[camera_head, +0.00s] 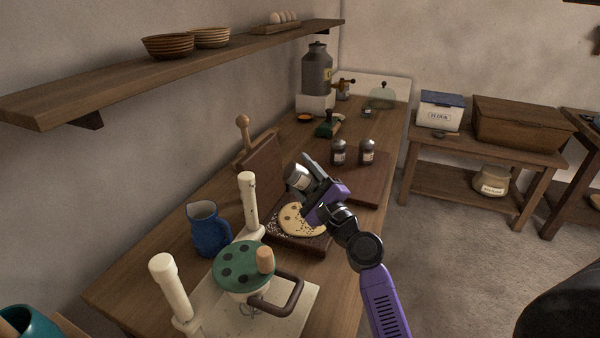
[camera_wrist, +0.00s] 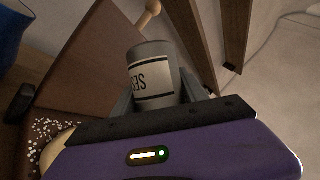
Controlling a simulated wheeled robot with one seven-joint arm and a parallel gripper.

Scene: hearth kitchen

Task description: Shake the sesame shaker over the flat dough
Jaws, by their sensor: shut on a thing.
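My gripper (camera_head: 304,174) is shut on the sesame shaker (camera_head: 297,180), a small grey jar with a pale label, held above the flat dough. In the wrist view the shaker (camera_wrist: 152,82) sits between the fingers, its label partly showing "SES". The shaker looks tilted; its holed end cannot be made out. The flat dough (camera_head: 292,219) is pale and round with a few dark spots, and lies on a dark board (camera_head: 312,242). White seeds are scattered on the board beside the dough. At the wrist view's lower left, only the dough's edge (camera_wrist: 52,150) shows.
Two more shakers (camera_head: 338,152) (camera_head: 367,151) stand behind, by a brown board (camera_head: 366,182). A blue jug (camera_head: 207,230) and a green-lidded device with a crank (camera_head: 244,268) stand at left and front. An upright wooden panel (camera_head: 262,163) stands left of the dough.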

